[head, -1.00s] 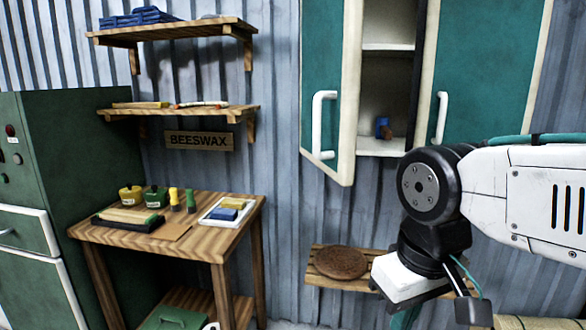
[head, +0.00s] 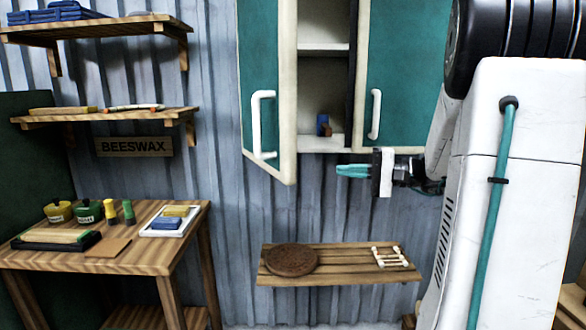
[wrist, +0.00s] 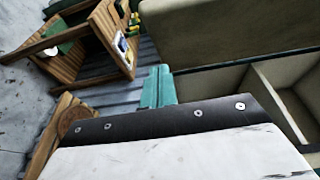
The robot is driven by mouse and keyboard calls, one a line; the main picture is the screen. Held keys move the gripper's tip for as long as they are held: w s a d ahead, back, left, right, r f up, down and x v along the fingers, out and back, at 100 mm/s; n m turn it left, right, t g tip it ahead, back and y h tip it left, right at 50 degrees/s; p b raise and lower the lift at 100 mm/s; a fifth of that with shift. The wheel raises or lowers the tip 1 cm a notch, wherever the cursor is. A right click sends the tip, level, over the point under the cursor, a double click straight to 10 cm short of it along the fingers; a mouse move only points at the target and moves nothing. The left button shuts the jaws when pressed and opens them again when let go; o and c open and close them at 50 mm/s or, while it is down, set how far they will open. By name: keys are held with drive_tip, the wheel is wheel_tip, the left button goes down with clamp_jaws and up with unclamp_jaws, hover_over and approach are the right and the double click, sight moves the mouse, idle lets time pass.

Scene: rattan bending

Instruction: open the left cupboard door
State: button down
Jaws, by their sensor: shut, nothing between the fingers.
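The left cupboard door (head: 258,75) is a teal panel with a cream edge and a white bar handle (head: 263,125). It stands ajar, swung outward, and the cupboard's shelves show beside it. My gripper (head: 353,171) is in front of and just below the cupboard's lower edge, right of the left door. Its teal fingers point left and are shut and empty, apart from the handle. In the wrist view the teal fingers (wrist: 158,86) show close together, with a dull green panel (wrist: 215,35), probably the door, and the open shelf compartments to their right.
The right cupboard door (head: 405,80) is closer to my arm, with its own white handle (head: 375,115). A low slatted shelf (head: 340,270) holds a brown disc. A wooden workbench (head: 130,262) stands at left.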

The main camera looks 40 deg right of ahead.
drive_tip(key=w+a+t, duration=0.1)
drive_tip(key=w+a, duration=0.7)
drive_tip(key=shift+w+a+h, duration=0.15)
drive_tip(key=shift+h, duration=0.15)
drive_tip(key=shift+r, duration=0.1)
